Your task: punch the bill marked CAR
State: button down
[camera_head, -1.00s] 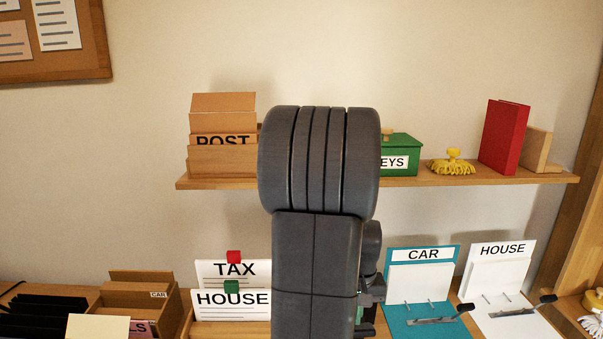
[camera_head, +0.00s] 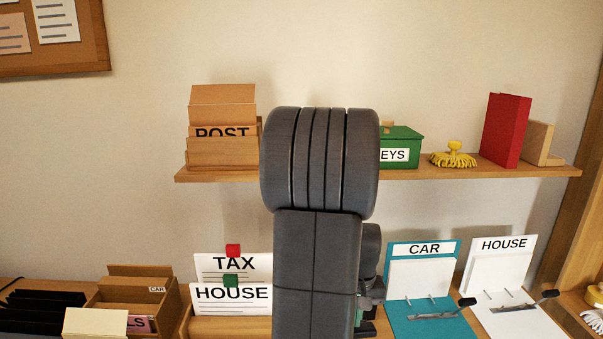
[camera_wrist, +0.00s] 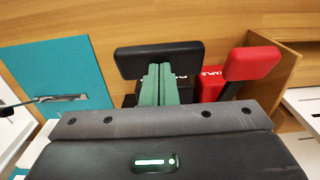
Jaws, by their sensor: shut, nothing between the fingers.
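My gripper (camera_wrist: 158,72) shows in the wrist view with its two green fingers closed together and empty. The fingers point at a black device with a wide black handle pad (camera_wrist: 150,60); its label is mostly hidden behind them, and I cannot tell whether they touch it. A red stapler (camera_wrist: 247,66) stands to its right. A teal binder marked CAR (camera_head: 424,249) stands on the right. My arm hides the bench middle.
TAX (camera_head: 233,264) and HOUSE (camera_head: 231,293) sheets stand left of my arm, with a red and a green clip. A white HOUSE binder (camera_head: 502,244) stands right of the teal one. The wall shelf (camera_head: 480,171) holds boxes and a red book.

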jog(key=shift+f+b, duration=0.5)
jog(key=shift+f, duration=0.4)
jog(key=shift+s+f, duration=0.1)
jog(key=shift+f, duration=0.05)
jog(key=shift+s+f+b, duration=0.4)
jog(key=shift+f+b, duration=0.1)
jog(key=shift+b, duration=0.05)
jog(key=shift+r, duration=0.1)
notch_tip(320, 180, up, 9)
jog(key=p, duration=0.7)
jog(key=shift+p, duration=0.3)
